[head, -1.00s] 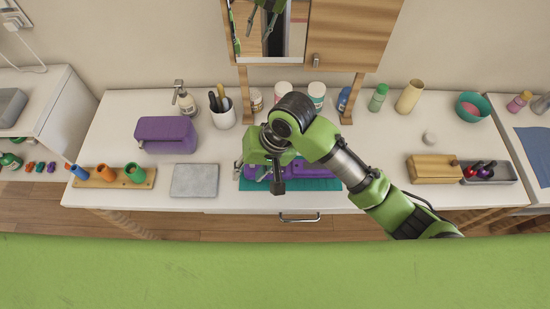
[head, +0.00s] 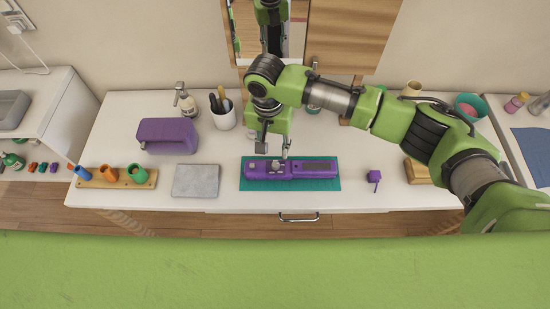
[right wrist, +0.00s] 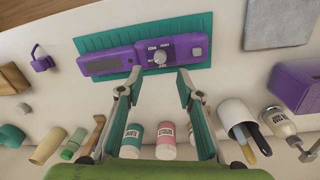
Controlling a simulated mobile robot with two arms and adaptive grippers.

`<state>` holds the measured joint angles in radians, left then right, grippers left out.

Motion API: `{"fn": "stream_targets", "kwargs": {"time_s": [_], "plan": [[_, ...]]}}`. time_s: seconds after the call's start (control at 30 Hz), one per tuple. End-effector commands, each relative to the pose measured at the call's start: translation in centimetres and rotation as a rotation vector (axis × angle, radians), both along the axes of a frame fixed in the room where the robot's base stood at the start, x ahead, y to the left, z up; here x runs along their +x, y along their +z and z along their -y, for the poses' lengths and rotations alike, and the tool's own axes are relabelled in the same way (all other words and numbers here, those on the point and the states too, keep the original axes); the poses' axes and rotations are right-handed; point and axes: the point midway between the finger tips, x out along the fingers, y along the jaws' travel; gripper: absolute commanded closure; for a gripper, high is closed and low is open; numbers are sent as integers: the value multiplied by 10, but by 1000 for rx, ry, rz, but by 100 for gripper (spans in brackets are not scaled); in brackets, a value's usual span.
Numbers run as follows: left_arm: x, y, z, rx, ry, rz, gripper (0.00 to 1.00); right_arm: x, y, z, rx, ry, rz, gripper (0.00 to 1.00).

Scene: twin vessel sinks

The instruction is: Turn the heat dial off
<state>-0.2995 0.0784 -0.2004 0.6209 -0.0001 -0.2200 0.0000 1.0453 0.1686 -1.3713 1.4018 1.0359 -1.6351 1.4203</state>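The purple heat device (head: 315,170) lies on a teal mat (head: 250,187) at the front middle of the counter. My right gripper (head: 273,148) hangs just behind and above the device. In the right wrist view its fingers (right wrist: 155,78) are spread with nothing between them, and the dial is ahead of the gap. My left gripper is not in view.
A grey slab (head: 195,181) and a purple box (head: 167,134) lie to the left. A small purple object (head: 374,176) is right of the mat. A cup of brushes (head: 222,115) and a pump bottle (head: 186,100) stand behind. The mirror and wooden cabinet (head: 350,40) hang close behind my arm.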

Motion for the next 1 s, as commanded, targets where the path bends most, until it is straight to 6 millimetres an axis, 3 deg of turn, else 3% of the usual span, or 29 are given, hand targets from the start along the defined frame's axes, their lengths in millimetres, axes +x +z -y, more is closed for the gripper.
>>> {"fn": "stream_targets", "kwargs": {"time_s": [0.2,0.4,0.8,0.93,1.0], "plan": [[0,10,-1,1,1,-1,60,-1,-43,3,-1,0,-2,67],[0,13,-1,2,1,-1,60,-1,-68,3,0,2,-1,67],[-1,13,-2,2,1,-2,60,-1,-76,4,2,2,1,67],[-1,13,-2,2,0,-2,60,-1,-76,4,1,2,0,100],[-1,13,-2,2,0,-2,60,-1,-76,4,1,2,0,100]]}}
